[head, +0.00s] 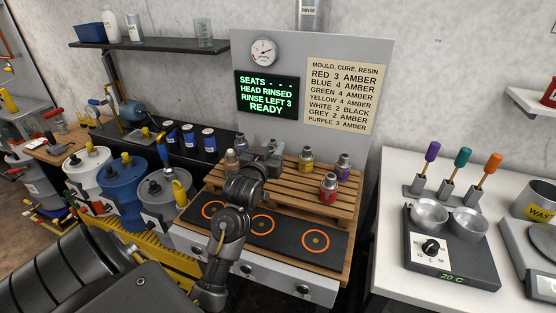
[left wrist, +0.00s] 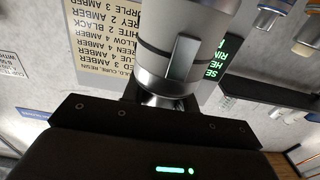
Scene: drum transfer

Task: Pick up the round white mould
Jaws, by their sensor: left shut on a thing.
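My left gripper (head: 268,148) is over the back of the wooden pallet, in front of the grey back panel. In the left wrist view, the white mould (left wrist: 208,22) is a large, pale round body with a grey band, close in front of the gripper. The gripper is shut on it. In the head view, the wrist and gripper hide most or all of it. Other small moulds stand on the pallet: a red one (head: 328,190), a purple one (head: 343,167) and a grey one (head: 306,161). A pale one (head: 232,162) stands left of the gripper. My right gripper is not in view.
The wooden pallet (head: 300,178) sits behind a dark mat (head: 285,238) with orange rings, which look empty. A screen (head: 267,94) reads READY. Drums (head: 122,190) stand left. A hotplate (head: 450,250) with two metal bowls is on the right bench.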

